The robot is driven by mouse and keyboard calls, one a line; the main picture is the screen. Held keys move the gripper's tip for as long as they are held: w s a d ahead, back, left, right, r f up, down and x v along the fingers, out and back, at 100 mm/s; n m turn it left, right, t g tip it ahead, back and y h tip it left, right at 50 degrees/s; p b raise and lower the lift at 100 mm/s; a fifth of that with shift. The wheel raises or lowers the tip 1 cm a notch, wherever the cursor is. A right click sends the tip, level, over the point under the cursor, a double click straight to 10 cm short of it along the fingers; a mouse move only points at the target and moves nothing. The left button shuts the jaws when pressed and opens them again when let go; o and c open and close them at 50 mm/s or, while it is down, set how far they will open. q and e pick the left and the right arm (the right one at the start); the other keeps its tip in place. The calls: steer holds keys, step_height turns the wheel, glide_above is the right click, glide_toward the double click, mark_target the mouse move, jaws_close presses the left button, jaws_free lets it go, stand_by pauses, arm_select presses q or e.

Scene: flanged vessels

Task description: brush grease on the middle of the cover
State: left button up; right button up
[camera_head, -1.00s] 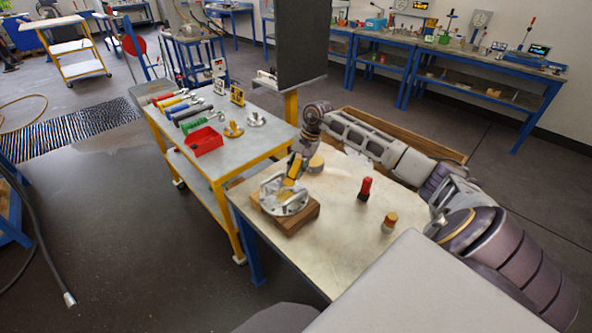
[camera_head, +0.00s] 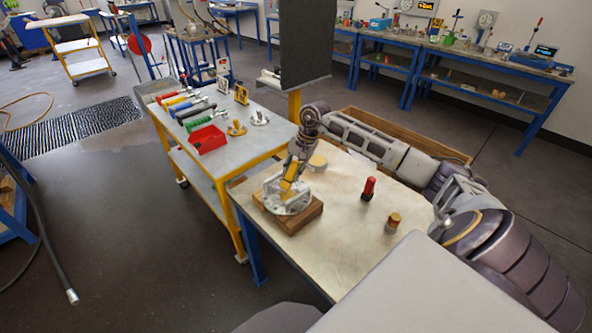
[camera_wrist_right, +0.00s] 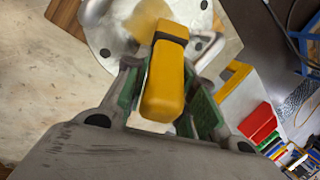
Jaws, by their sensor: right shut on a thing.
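My right gripper (camera_head: 292,180) is above the cover, shut on a yellow-handled brush (camera_wrist_right: 164,85) with a black band. The brush points down toward the cover's middle. Its tan bristles are blurred in the wrist view, and I cannot tell for sure whether they touch the cover. My left gripper is not in view.
A red-topped bottle (camera_head: 368,189) and a small yellow-and-red-topped container (camera_head: 393,222) stand to the right on the table (camera_head: 335,245). A round tan tub lies behind the block. The left trolley (camera_head: 225,165) carries a red bin (camera_head: 207,140) and tools. A dark panel stands behind.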

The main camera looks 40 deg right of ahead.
mark_target(283, 179)
steer(key=shift+a, duration=0.35)
steer(key=shift+s+a+r, duration=0.1)
steer(key=shift+a, duration=0.7)
steer(key=shift+s+a+r, duration=0.1)
steer(key=shift+a, duration=0.7)
steer(key=shift+r+p, duration=0.75)
steer(key=shift+r, duration=2.2)
steer(key=shift+r, duration=0.1)
steer(key=shift+r+p, duration=0.5)
steer(key=shift+r, duration=0.9)
